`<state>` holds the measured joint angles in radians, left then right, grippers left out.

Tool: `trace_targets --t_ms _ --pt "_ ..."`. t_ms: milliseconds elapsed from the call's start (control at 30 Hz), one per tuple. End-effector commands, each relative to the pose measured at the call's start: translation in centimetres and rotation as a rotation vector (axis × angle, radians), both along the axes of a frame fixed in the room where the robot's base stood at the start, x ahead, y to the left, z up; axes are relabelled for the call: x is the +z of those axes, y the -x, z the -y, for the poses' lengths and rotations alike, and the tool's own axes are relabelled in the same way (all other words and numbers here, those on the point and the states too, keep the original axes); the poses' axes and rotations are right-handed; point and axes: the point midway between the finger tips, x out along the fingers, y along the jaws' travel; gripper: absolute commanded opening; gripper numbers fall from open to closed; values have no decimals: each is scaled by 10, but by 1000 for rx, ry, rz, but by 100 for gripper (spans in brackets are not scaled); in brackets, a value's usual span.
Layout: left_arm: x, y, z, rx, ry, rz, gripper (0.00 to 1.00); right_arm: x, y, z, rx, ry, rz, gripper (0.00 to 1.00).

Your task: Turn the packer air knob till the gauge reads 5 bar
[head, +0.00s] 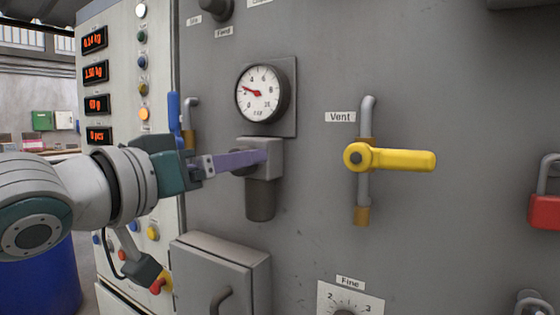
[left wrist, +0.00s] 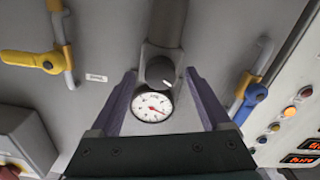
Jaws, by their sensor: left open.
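The air gauge (head: 262,93) is a round white dial with a red needle on the grey machine wall. Its needle points left, roughly between 2 and 4; it also shows in the left wrist view (left wrist: 152,106). Below it is a grey regulator body (head: 265,143) with a dark bowl. The packer air knob (left wrist: 160,70) is dark and round with a white mark. My left gripper (head: 260,158) is open, its purple fingers reaching to the regulator. In the left wrist view the knob appears between the fingers, with gaps on both sides. In the head view the fingers partly hide it.
A yellow vent lever (head: 400,159) stands right of the regulator, and a blue-handled valve (head: 174,118) close on its left. A grey box (head: 215,275) juts out below. A red padlock (head: 545,211) hangs at far right. The wall between regulator and vent lever is clear.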

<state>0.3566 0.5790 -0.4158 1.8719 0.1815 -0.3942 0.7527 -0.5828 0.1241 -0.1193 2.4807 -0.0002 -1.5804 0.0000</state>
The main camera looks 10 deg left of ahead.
Motion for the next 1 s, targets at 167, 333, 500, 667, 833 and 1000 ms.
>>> trace_targets --t_ms 167,333,500,667,833,1000 --pt "0 -4 2 0 -1 -1 81 0 0 0 0 0 1 50" --pt "0 -4 2 0 -1 -1 81 0 0 0 0 -1 2 50" --pt "0 -4 2 0 -1 -1 62 0 -1 -1 -1 -2 3 50" --pt "0 -4 1 0 -1 -1 44 1 -1 -1 -2 -4 2 50" --pt "0 -4 1 0 -1 -1 25 1 -1 -2 -2 -7 3 50" --pt "0 -4 1 0 -1 -1 5 1 -1 -2 -3 -7 3 50"
